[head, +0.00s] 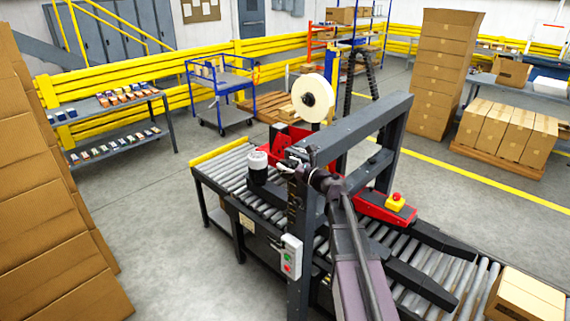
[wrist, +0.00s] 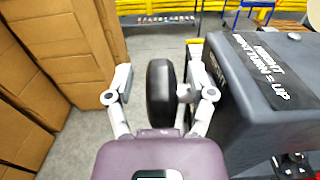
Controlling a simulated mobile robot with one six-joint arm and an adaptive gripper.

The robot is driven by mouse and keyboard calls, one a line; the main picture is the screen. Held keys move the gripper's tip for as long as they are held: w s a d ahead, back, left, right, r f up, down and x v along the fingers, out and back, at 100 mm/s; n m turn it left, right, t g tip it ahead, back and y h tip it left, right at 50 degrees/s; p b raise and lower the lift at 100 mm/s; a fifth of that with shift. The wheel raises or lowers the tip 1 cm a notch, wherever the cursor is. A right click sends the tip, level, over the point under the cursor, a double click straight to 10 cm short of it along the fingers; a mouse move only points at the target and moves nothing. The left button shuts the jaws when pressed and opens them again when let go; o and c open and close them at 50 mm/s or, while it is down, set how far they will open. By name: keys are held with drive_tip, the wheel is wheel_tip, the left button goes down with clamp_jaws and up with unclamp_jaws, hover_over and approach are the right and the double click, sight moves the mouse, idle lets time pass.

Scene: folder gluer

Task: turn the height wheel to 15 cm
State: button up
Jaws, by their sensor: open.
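The height wheel (wrist: 160,95) is a thick black disc seen edge-on in the middle of the wrist view. It stands beside a dark grey machine housing (wrist: 265,105) whose black label begins with "HEIGHT" and ends with "TURN = UP". My gripper (wrist: 159,78) is open, with one finger on each side of the wheel. The right finger is close to the wheel's side and a gap shows at the left finger. I cannot tell whether either touches. In the head view my arm reaches the machine's dark frame (head: 352,127); the wheel and a height scale cannot be made out there.
Stacked cartons (wrist: 60,60) stand left of my gripper. The roller conveyor (head: 225,177) runs through the frame, with a carton (head: 527,300) at its near right end. A control box (head: 291,257) with green and red buttons hangs on the near post.

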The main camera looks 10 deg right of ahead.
drive_tip(key=shift+w+a, duration=0.25)
drive_tip(key=shift+w, duration=0.05)
clamp_jaws()
drive_tip(key=shift+w+a+r+g+h+p, duration=0.1)
drive_tip(key=shift+r+g+h+p, duration=0.2)
drive_tip(key=shift+p, duration=0.7)
